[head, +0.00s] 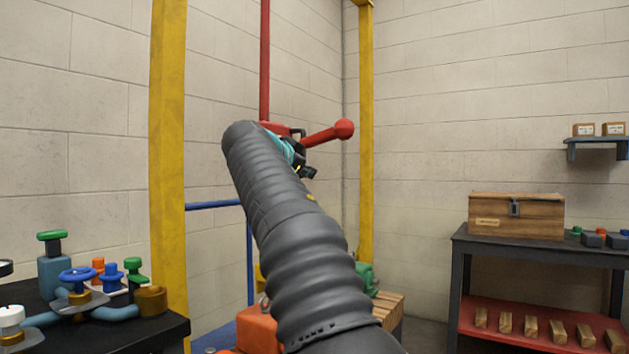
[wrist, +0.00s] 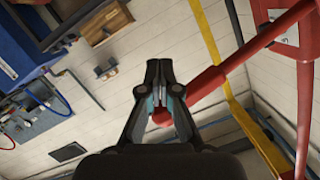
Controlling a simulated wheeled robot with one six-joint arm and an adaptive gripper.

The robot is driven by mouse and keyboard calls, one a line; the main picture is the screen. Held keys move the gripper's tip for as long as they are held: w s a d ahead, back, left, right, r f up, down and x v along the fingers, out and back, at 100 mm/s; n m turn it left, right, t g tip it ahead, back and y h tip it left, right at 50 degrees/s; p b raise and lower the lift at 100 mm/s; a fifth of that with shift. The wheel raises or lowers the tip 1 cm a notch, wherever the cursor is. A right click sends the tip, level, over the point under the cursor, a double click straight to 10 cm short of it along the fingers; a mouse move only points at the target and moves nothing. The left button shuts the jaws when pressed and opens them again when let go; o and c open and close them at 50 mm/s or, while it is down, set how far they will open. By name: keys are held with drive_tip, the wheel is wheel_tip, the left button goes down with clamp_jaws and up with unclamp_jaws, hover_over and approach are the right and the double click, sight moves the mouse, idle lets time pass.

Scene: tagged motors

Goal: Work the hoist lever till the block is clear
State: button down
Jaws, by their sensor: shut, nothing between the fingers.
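The hoist lever (head: 323,136) is a red bar ending in a round red knob. It slopes slightly up to the right from a red bracket beside a red upright. In the wrist view, the lever (wrist: 242,56) runs down-left behind my gripper (wrist: 160,68), its knob partly hidden by the fingers. My gripper is shut and empty; I cannot tell whether it touches the lever. In the head view my arm hides most of the gripper. An orange body (head: 258,328) and a green one (head: 366,279) show low behind my arm; I cannot tell which is the block.
Yellow posts (head: 168,150) flank the lever. A dark bench with valves (head: 78,278) stands at left. At right is a table (head: 460,285) with a wooden box (head: 516,215) on top and several wooden blocks below. A wall shelf (head: 597,141) holds two small boxes.

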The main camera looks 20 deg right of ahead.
drive_tip(key=shift+v, duration=1.2)
drive_tip(key=shift+r, duration=0.1)
